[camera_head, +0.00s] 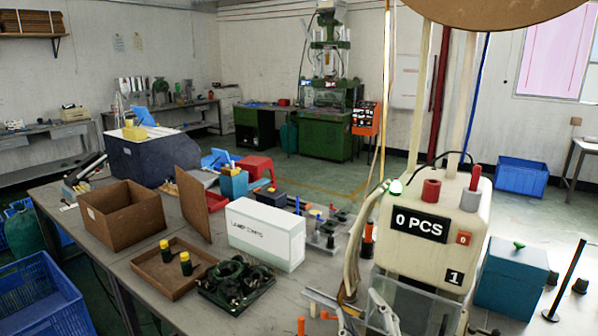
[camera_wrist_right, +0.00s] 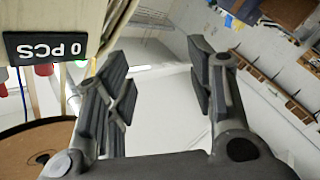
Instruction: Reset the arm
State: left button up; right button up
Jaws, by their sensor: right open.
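My right gripper (camera_wrist_right: 157,80) fills the middle of the right wrist view. Its two dark fingers stand wide apart with nothing between them. In the head view, grey finger parts of the right gripper (camera_head: 345,305) show at the bottom edge, in front of the cream machine (camera_head: 440,225) with the "0 PCS" display. The display (camera_wrist_right: 45,47) also shows upside down at the left of the wrist view, beside one finger. I cannot see my left gripper in either view.
The grey table (camera_head: 150,275) holds an open cardboard box (camera_head: 122,215), a brown tray (camera_head: 165,285) with two yellow-topped black parts, a black coil pile (camera_head: 237,280) and a white carton (camera_head: 265,232). A teal box (camera_head: 512,280) stands right of the machine. A blue crate (camera_head: 45,300) sits lower left.

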jog(key=s+d+f+m+g+h, duration=0.3)
jog(key=s+d+f+m+g, duration=0.15)
jog(key=f, duration=0.55)
jog(key=s+d+f+m+g, duration=0.1)
jog(key=s+d+f+g, duration=0.1)
jog(key=s+f+g, duration=0.65)
jog(key=s+d+f+m+g, duration=0.2)
jog(key=s+f, duration=0.4)
jog(key=s, duration=0.7)
notch_tip(320, 180, down, 33)
jog(key=s+g+b, duration=0.1)
jog(key=s+b, duration=0.1)
jog(key=b, duration=0.4)
jog(key=s+d+f+g+b, duration=0.1)
jog(key=s+d+f+b, duration=0.2)
jog(key=s+f, duration=1.3)
notch_tip(320, 180, down, 4)
jog(key=shift+s+r+n+g+b, duration=0.2)
jog(key=shift+n+g+b, duration=0.15)
jog(key=shift+b, duration=0.15)
